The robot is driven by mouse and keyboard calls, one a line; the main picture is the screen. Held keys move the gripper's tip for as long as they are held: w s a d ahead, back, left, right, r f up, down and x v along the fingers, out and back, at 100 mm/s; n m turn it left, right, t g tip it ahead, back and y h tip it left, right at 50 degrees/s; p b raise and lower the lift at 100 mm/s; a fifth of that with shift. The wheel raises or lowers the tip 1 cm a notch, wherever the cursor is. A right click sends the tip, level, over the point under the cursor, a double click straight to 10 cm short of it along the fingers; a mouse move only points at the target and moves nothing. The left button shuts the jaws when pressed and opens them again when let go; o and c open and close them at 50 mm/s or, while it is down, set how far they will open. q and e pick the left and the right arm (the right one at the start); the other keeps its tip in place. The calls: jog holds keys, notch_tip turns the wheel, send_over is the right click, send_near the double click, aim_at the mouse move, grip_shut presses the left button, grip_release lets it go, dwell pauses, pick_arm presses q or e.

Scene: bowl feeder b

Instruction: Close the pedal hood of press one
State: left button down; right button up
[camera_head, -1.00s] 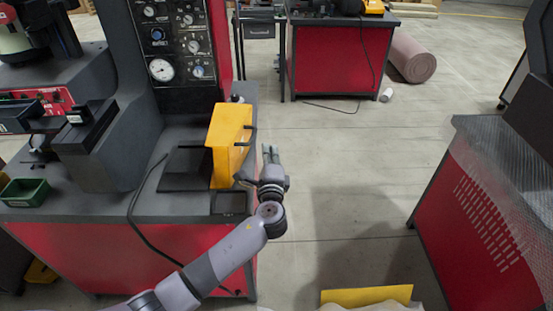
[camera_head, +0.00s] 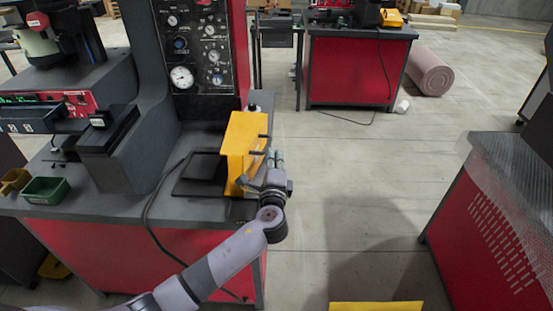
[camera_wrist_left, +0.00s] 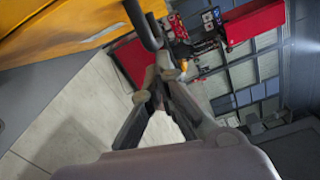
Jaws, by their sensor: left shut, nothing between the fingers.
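The yellow pedal hood (camera_head: 240,150) stands up on the dark worktop of the near press, at the right edge of a flat black plate (camera_head: 202,174). Two dark handle pegs stick out from its right side. My left gripper (camera_head: 276,157) is shut and empty, just right of the hood beside these pegs. In the left wrist view the hood (camera_wrist_left: 65,28) fills the upper left, and a dark peg (camera_wrist_left: 141,24) reaches down close to the shut fingertips (camera_wrist_left: 158,76). I cannot tell whether they touch. My right gripper is not in view.
The press column carries a gauge panel (camera_head: 196,50). A green bin (camera_head: 45,190) sits at the worktop's left, and a black cable (camera_head: 150,210) hangs over its front. A red cabinet (camera_head: 490,215) stands to the right. The floor between (camera_head: 350,190) is clear.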

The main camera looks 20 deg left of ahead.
aim_at(246, 148)
pick_arm(q)
jog(key=a+r+n, duration=0.1)
jog(key=a+r, duration=0.1)
jog(key=s+a+r+n, duration=0.1)
jog(key=a+n, duration=0.1)
jog(key=a, duration=0.1)
jog(key=s+a+r+n+p, duration=0.1)
jog(key=a+r+n, duration=0.1)
jog(key=shift+s+a+r, duration=0.1)
jog(key=shift+a+r, duration=0.15)
jog(key=shift+r, duration=0.05)
jog(key=s+a+f+n, duration=0.2)
jog(key=a+n, duration=0.4)
jog(key=a, duration=0.4)
jog(key=s+a+f+n+p, duration=0.1)
jog(key=s+a+f+n, duration=0.1)
jog(key=s+a+n, duration=0.2)
jog(key=shift+a+n, duration=1.8)
jog(key=shift+a, duration=1.55)
jog(key=shift+f, duration=0.1)
